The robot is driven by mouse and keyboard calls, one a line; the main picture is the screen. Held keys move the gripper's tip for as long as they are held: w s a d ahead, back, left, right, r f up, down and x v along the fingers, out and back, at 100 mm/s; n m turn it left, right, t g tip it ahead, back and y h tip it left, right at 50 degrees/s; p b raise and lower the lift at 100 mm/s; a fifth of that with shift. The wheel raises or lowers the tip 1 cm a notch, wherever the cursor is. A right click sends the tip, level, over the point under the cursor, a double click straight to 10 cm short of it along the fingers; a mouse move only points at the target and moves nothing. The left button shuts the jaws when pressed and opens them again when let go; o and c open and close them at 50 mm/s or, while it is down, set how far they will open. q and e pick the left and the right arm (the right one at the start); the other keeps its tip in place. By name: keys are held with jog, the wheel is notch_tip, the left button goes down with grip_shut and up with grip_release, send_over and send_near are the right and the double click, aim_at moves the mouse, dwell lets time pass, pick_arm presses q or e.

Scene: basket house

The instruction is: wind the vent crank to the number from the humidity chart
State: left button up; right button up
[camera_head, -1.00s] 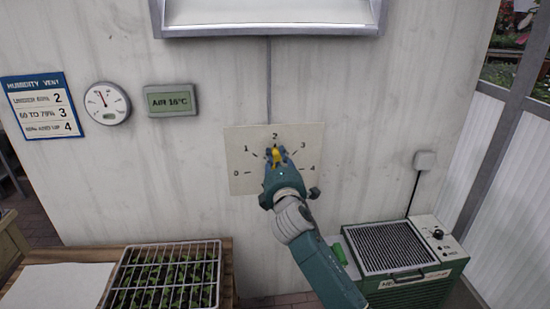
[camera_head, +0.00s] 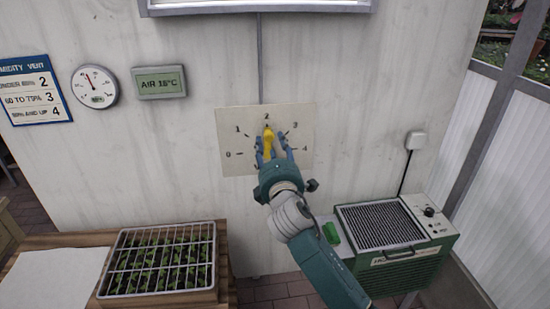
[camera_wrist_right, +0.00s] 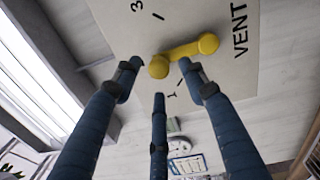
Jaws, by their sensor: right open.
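The yellow vent crank (camera_head: 268,139) sits on a pale dial plate (camera_head: 231,118) marked 0 to 4 and points up toward the 2. My right gripper (camera_head: 273,150) is open at the plate, its fingers just below and beside the crank's handle. In the wrist view the crank (camera_wrist_right: 190,49) has its round knob between the spread fingers (camera_wrist_right: 160,76), with no clear grip on it. The humidity vent chart (camera_head: 35,90) lists 2, 3 and 4 for rising humidity bands. The round gauge (camera_head: 95,87) has its needle slightly left of upright; its figures are too small to read.
A display (camera_head: 159,83) reads AIR 16°C. A seedling tray under a wire rack (camera_head: 160,265) stands on a wooden bench at lower left. A green heater-like unit (camera_head: 410,275) stands at lower right, near my forearm.

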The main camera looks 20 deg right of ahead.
jog(key=v, duration=0.7)
jog(key=shift+s, duration=0.15)
